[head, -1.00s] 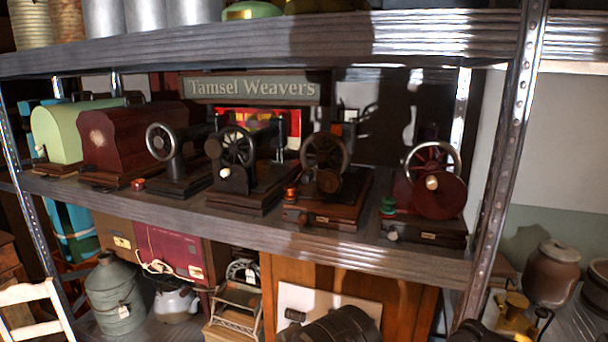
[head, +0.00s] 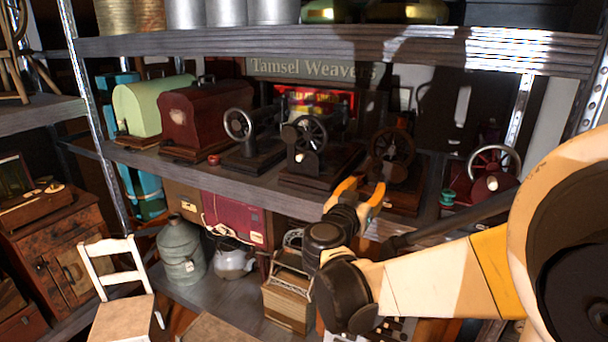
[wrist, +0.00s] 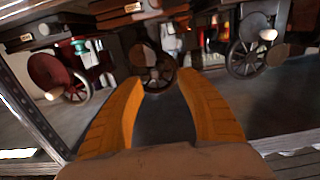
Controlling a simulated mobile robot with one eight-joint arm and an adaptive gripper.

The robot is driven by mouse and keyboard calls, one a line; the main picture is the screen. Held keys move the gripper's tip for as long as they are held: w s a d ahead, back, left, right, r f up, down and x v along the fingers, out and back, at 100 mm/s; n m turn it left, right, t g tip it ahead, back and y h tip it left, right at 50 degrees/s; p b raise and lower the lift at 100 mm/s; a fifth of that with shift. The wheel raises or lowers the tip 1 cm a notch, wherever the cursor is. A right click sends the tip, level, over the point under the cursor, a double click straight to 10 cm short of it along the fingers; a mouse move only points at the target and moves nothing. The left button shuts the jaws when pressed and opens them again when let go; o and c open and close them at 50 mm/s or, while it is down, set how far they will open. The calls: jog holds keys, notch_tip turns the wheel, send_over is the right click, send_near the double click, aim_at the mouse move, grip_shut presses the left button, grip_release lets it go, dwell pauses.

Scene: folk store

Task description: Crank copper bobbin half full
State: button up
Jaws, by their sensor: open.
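A sewing machine (head: 393,146) with a dark hand wheel stands on the middle shelf under the right part of the sign. Its wheel (wrist: 157,76) shows between my fingertips in the wrist view, where the machines appear upside down. My gripper (head: 361,190) is open and empty, with its orange fingers in front of this machine's base at the shelf's front edge. In the wrist view my gripper (wrist: 160,80) points at the machine; contact cannot be told. The copper bobbin on its base is hidden behind my fingers in the head view, and I cannot pick it out clearly in the wrist view.
A machine with a white knob (head: 306,157) stands to the left, and a red-wheeled machine (head: 491,184) to the right with a green bobbin (head: 447,197). The upper shelf (head: 200,45) overhangs them. A white chair (head: 112,270) stands lower left.

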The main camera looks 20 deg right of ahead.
aim_at(376, 171)
jog(key=x, duration=0.5)
jog(key=b+x, duration=0.1)
jog(key=x, duration=0.4)
jog(key=shift+r, duration=0.2)
jog(key=shift+w, duration=0.1)
grip_shut()
